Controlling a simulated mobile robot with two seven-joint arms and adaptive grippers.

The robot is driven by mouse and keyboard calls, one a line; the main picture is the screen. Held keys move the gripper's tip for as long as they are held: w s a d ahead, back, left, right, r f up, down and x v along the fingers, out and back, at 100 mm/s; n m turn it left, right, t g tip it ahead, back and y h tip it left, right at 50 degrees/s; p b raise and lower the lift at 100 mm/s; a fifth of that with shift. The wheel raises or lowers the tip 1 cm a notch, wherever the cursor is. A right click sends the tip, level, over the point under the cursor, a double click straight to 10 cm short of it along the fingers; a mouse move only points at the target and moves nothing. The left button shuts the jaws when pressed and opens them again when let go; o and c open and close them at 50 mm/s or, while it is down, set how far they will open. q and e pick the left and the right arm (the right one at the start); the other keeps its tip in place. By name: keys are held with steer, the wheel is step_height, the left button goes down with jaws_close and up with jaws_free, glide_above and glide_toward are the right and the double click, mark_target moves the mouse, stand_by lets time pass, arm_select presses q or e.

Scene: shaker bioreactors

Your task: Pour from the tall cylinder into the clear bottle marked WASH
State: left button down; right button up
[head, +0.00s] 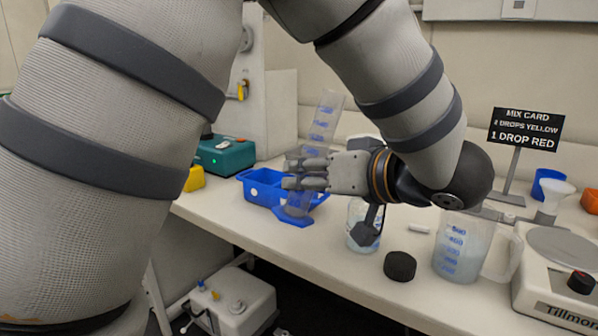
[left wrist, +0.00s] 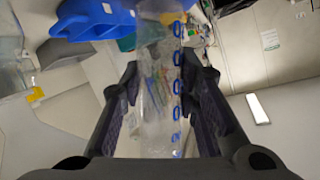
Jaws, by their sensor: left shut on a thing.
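The tall cylinder (head: 322,125) is clear with blue marks and a blue foot (head: 293,217). My left gripper (head: 295,172) is shut around its middle. The cylinder leans, its top to the right, over the table; I cannot tell whether its foot touches anything. In the left wrist view the clear wall of the cylinder (left wrist: 158,100) stands between both fingers. A clear bottle (head: 357,215) stands on the table right of the foot, partly hidden by my gripper; no WASH lettering is readable. My right gripper is not in view.
A blue tray (head: 258,188) sits behind the foot. A black cap (head: 400,266) lies near the front edge. A measuring jug (head: 462,250) and a balance-like device (head: 560,262) stand right. A sign (head: 526,129), blue cup (head: 548,182) and teal box (head: 225,155) stand farther back.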

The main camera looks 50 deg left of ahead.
arm_select(q)
steer(key=w+n, duration=0.1)
steer(key=w+d+f+n+t, duration=0.1)
steer(key=w, duration=0.1)
steer(key=w+h, duration=0.1)
steer(key=shift+w+d+f+n+t, duration=0.15)
steer(key=shift+f+n+t, duration=0.15)
steer(key=shift+n+t, duration=0.1)
stand_by(0.4)
